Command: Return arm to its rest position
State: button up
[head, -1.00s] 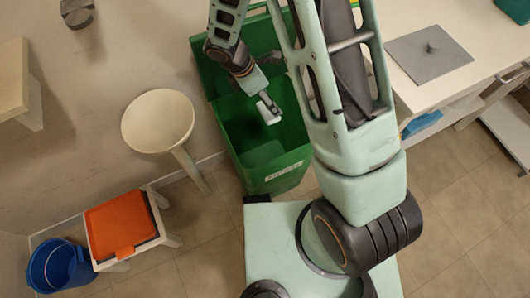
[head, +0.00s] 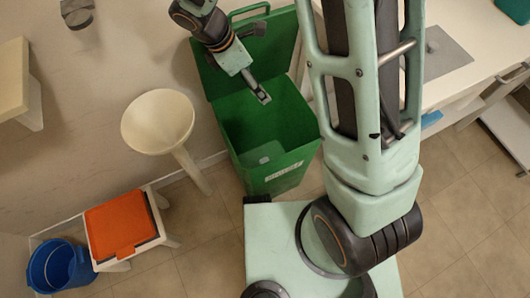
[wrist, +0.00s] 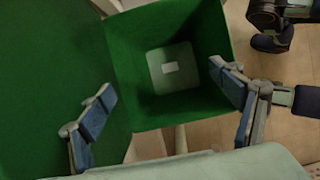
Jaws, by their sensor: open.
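My gripper (head: 262,97) is above the open green bin (head: 240,150) in the head view, near its raised lid. In the wrist view my gripper (wrist: 162,82) has its two blue-padded fingers spread wide with nothing between them. The green bin (wrist: 133,70) lies open below them. A small whitish object (wrist: 169,68) lies on the bin's floor. It also shows as a pale patch (head: 264,159) low inside the bin in the head view. My arm is bent and reaches out over the bin.
A cream pedestal basin (head: 158,120) stands left of the bin. An orange-topped stool (head: 120,225) and a blue bucket (head: 58,268) are at lower left. A counter with a grey plate (head: 443,55) is at right.

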jog(key=shift+s+a+r, duration=0.1)
jog(key=shift+a+r, duration=0.15)
jog(key=shift+r, duration=0.45)
